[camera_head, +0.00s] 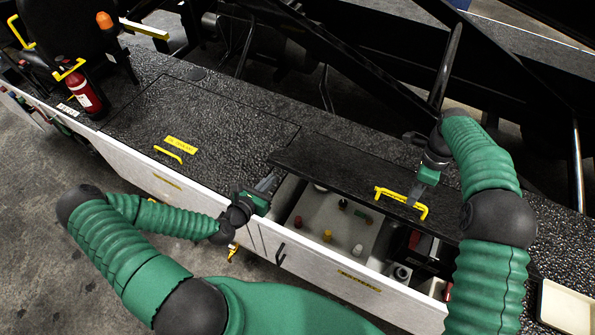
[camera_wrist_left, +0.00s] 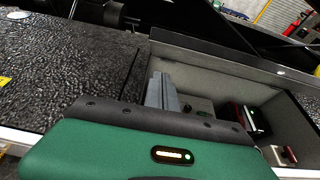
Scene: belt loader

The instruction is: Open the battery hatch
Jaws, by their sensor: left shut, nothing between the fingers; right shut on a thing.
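The battery hatch lid (camera_head: 335,167) is a dark textured panel, raised above the battery compartment (camera_head: 292,195), with a gap along its front. My right gripper (camera_head: 414,196) is shut on the lid's yellow handle (camera_head: 385,193). My left gripper (camera_head: 268,184) is shut and empty at the compartment's left front corner, close to the lid's left end. In the left wrist view, its closed fingers (camera_wrist_left: 162,92) point into the opening beneath the raised lid (camera_wrist_left: 215,58). I cannot tell whether they touch the lid.
Inside lie a light battery box (camera_head: 318,225) with coloured knobs and a dark unit (camera_head: 425,247). A closed hatch (camera_head: 200,115) with a yellow handle lies left. A red extinguisher (camera_head: 86,95) stands further left. Black frame bars rise behind. A tray (camera_head: 565,305) sits lower right.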

